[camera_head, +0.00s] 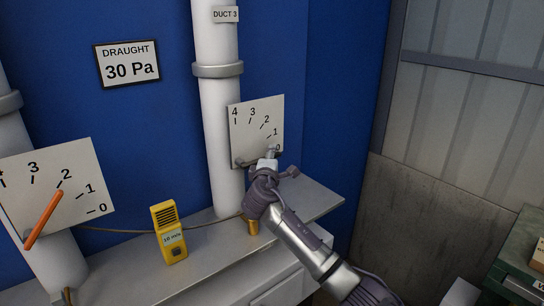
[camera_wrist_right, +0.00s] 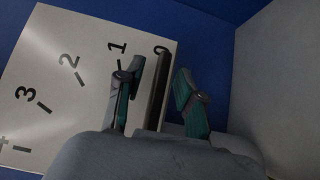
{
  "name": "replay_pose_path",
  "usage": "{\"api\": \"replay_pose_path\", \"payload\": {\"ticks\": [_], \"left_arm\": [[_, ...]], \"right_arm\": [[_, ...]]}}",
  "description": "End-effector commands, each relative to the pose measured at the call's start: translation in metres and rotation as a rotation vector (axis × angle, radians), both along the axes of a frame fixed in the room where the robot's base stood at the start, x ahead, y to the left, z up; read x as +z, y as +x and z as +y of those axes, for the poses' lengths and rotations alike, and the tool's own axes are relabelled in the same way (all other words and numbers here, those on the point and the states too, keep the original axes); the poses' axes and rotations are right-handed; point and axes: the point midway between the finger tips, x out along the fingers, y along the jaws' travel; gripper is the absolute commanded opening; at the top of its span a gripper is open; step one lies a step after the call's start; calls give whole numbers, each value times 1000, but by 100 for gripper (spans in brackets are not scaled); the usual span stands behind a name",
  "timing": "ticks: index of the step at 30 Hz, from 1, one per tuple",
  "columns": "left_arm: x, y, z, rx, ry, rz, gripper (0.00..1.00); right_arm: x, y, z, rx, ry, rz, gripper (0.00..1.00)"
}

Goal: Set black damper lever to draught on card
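The black damper lever (camera_wrist_right: 158,88) lies between the two fingers of my right gripper (camera_wrist_right: 158,98) in the right wrist view. A gap shows on its right side, and the fingers look open around it. The lever points to 0 on the white dial plate (camera_head: 245,120) on the duct 3 pipe. In the head view my right gripper (camera_head: 271,160) is at the plate's lower right and hides part of the lever. The plate also shows in the right wrist view (camera_wrist_right: 85,30), with marks 0 to 3 readable. The card (camera_head: 128,64) reads "DRAUGHT 30 Pa". My left gripper is out of view.
Another dial plate (camera_head: 62,180) at the left has an orange lever (camera_head: 43,220) pointing near 2. A yellow meter (camera_head: 168,232) and a brass piece (camera_head: 251,226) stand on the grey shelf (camera_head: 205,249). A green box (camera_head: 520,258) is at the far right.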

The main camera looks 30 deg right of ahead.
Motion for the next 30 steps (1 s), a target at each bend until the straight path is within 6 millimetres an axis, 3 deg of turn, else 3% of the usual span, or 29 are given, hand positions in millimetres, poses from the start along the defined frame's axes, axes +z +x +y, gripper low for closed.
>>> {"api": "replay_pose_path", "payload": {"ticks": [4,10,30], "left_arm": [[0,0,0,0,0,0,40],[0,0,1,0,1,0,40],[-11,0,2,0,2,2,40]], "right_arm": [[0,0,0,0,0,0,34],[0,0,0,0,0,0,1],[4,0,0,0,-67,-6,0]]}}
